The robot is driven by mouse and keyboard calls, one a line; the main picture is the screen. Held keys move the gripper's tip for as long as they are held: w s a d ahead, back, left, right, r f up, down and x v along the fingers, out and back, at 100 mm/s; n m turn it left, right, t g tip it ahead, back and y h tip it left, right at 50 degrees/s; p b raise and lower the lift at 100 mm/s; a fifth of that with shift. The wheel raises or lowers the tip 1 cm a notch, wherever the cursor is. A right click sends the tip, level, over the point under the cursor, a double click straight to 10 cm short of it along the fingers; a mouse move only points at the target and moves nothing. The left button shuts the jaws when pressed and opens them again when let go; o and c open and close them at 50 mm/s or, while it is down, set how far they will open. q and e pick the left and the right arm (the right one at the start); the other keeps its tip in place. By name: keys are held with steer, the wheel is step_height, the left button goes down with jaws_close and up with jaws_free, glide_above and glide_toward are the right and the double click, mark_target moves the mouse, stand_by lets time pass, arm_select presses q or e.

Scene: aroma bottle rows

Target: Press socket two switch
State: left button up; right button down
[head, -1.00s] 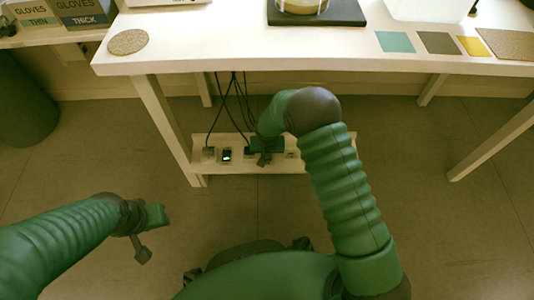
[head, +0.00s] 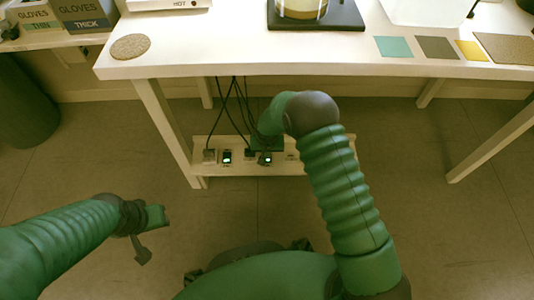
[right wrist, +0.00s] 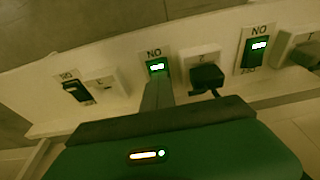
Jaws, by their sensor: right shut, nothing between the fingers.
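The second socket's switch (head: 266,159) glows green in the head view. In the right wrist view, where the strip appears upside down, it is the middle switch (right wrist: 158,67), lit under an "ON" label. A black plug (right wrist: 206,77) sits in the socket to its right there. My right gripper (head: 267,143) is low at the strip; its shut, empty fingers (right wrist: 157,92) reach to the switch's lower edge. I cannot tell whether they touch it. My left gripper (head: 150,232) hangs open and empty over the floor, away from the strip.
Another lit switch (right wrist: 257,46) and an unlit one (right wrist: 76,91) flank the middle one, with an empty white socket (right wrist: 107,82) beside the unlit one. Black cables (head: 235,105) hang to the strip (head: 189,171). The tabletop (head: 200,58) overhangs it; a table leg (head: 166,130) stands left.

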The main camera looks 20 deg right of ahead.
steer(key=p+v, duration=0.4)
steer(key=shift+w+d+r, duration=0.15)
steer(key=shift+w+d, duration=0.05)
steer(key=shift+w, duration=0.05)
steer(key=s+a+r+p, duration=0.1)
steer(key=s+r+p, duration=0.4)
steer(key=r, duration=0.3)
steer(key=shift+a+r+p, duration=0.2)
steer(key=shift+a+p, duration=0.15)
steer(key=shift+r, duration=0.1)
